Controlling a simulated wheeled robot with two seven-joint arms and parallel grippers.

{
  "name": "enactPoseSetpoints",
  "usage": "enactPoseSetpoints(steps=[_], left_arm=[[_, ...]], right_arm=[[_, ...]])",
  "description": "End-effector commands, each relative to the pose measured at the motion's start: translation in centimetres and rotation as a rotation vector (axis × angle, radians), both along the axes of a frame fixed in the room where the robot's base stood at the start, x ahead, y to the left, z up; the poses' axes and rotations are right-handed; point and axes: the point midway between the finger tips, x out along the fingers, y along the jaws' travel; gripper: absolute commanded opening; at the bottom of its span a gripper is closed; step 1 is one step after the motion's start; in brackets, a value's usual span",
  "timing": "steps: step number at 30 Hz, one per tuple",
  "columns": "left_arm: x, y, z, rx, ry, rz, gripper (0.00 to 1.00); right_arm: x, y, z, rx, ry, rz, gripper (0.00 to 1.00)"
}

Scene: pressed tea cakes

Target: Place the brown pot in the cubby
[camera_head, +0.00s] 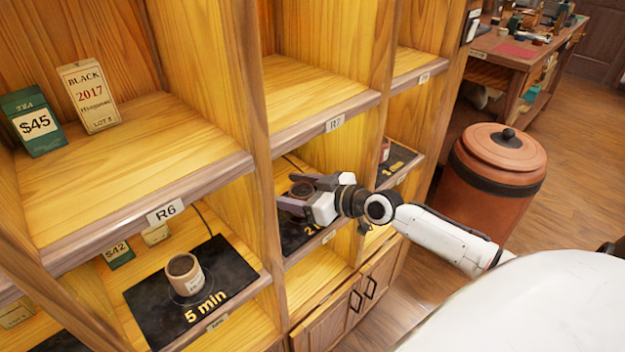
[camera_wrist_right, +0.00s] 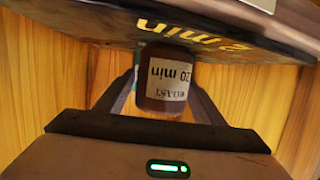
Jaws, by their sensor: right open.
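The brown pot (camera_head: 303,189) stands on a black mat (camera_head: 289,236) marked "2 min" in the cubby below the R7 label. In the right wrist view, which looks upside down, the pot (camera_wrist_right: 166,58) shows a pale label with "20 min". My right gripper (camera_head: 290,192) is open, reaching into that cubby with its fingers on either side of the pot. In the wrist view the fingers (camera_wrist_right: 166,84) flank the pot; whether they touch it I cannot tell. My left gripper is out of view.
A tan cup (camera_head: 184,275) stands on a black "5 min" mat (camera_head: 150,301) to the left. The R7 cubby (camera_head: 300,95) above is empty. The R6 shelf (camera_head: 150,165) holds two tea boxes (camera_head: 90,97) at its back left. A lidded brown barrel (camera_head: 490,200) stands on the floor at right.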

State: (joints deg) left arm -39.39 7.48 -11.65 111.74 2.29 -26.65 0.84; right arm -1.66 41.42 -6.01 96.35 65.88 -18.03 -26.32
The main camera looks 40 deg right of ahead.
Motion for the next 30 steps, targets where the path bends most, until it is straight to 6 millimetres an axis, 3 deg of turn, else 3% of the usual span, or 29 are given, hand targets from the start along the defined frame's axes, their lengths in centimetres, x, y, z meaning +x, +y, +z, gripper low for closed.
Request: enactPoseSetpoints(steps=[1,9,18,30], left_arm=[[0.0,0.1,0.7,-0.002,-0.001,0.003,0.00],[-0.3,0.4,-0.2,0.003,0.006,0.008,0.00],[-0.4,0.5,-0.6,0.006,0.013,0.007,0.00],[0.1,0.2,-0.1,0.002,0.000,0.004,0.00]], right_arm=[[-0.3,-0.1,0.8,0.000,0.002,-0.001,0.63],[-5.1,-1.5,1.7,-0.003,0.005,0.002,0.63],[-9.2,-2.7,3.0,-0.003,0.004,0.002,0.63],[-11.0,-3.2,3.8,0.001,0.000,0.002,0.63]])
